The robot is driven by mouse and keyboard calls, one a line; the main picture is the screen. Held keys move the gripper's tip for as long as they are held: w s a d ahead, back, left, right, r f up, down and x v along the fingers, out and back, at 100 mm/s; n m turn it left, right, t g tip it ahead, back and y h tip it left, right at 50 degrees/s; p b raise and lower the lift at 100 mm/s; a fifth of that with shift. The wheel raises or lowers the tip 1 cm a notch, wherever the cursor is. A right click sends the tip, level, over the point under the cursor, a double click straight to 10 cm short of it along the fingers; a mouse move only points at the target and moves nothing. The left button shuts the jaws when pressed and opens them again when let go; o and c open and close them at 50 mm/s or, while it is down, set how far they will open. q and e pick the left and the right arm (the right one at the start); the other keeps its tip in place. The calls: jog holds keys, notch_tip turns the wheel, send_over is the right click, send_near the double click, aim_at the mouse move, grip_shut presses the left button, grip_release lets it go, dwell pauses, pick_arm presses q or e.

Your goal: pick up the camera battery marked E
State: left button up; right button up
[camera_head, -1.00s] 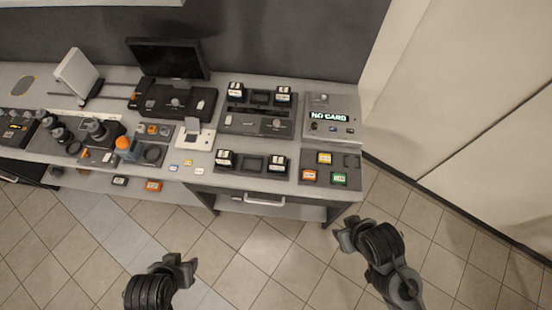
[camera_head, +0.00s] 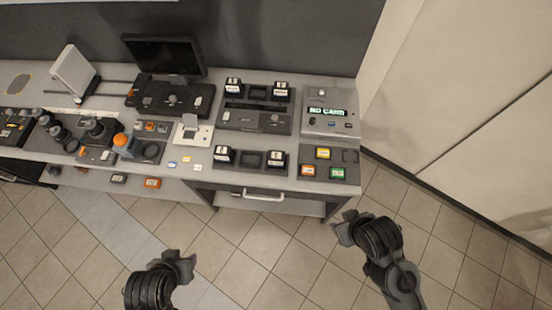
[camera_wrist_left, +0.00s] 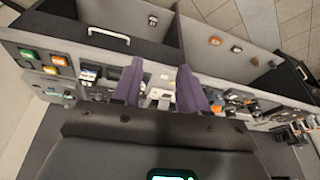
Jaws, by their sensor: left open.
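Several black camera batteries with white labels sit in two charger units on the bench. In the head view two are at the back, left (camera_head: 233,86) and right (camera_head: 280,92), and two at the front, left (camera_head: 223,155) and right (camera_head: 277,160). The letters are too small to read, so I cannot tell which is E. My left gripper (camera_head: 180,264) is in front of the bench, over the floor, apart from the batteries. Its purple fingers (camera_wrist_left: 161,85) are spread and empty in the left wrist view. My right gripper (camera_head: 345,228) is near the bench's front right corner; its jaws are unclear.
A tile panel with orange, yellow and green blocks (camera_head: 323,153) and a "NO CARD" device (camera_head: 331,119) stand at the right end. A monitor (camera_head: 165,55) and a control panel with an orange knob (camera_head: 120,140) are further left. A drawer handle (camera_head: 263,196) juts from the front.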

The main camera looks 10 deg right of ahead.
pick_arm(q)
jog(key=shift+d, duration=0.1)
jog(key=o, duration=1.1)
jog(key=shift+w, duration=0.1)
